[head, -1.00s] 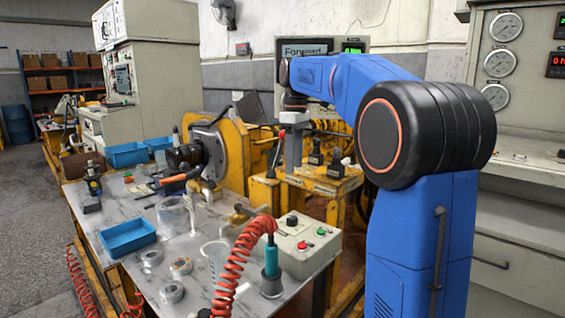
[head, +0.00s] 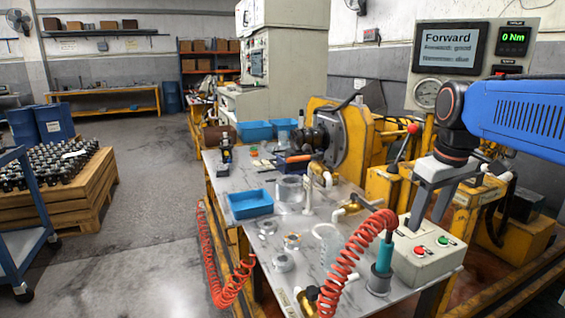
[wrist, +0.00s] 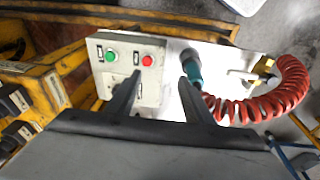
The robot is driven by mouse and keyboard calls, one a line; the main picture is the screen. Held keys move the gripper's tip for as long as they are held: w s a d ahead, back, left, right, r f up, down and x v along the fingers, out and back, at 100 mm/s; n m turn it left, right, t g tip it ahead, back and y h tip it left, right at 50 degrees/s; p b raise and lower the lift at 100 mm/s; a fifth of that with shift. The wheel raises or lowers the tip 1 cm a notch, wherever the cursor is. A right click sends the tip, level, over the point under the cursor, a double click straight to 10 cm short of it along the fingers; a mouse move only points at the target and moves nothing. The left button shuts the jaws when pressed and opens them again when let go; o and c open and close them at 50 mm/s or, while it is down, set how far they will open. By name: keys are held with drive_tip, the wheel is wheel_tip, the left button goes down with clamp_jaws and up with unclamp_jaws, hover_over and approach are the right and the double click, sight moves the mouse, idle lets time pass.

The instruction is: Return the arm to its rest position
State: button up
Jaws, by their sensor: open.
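My gripper (head: 421,222) hangs from the blue arm (head: 520,112) at the right of the head view, fingers pointing down. It is open and empty, above the right end of the marble-topped table. In the wrist view my gripper (wrist: 158,82) shows two dark fingers spread apart with nothing between them. Below them is the control box (head: 428,256) with a green and a red button; the box also shows in the wrist view (wrist: 150,88). I cannot tell the exact height of the fingertips above it.
A red coiled hose (head: 345,262) and a teal tool in a holder (head: 380,268) stand left of the box. The yellow motor rig (head: 375,125) and a lever (head: 403,142) are behind. A screen (head: 447,48) reads Forward. The floor at left (head: 150,200) is open.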

drive_tip(key=s+a+f+m+t, duration=0.2)
drive_tip(key=s+a+f+m, duration=0.1)
drive_tip(key=s+f, duration=1.2)
drive_tip(key=shift+s+a+f+m+t, duration=0.15)
drive_tip(key=shift+s+f+m+t, duration=0.25)
drive_tip(key=shift+m, duration=0.2)
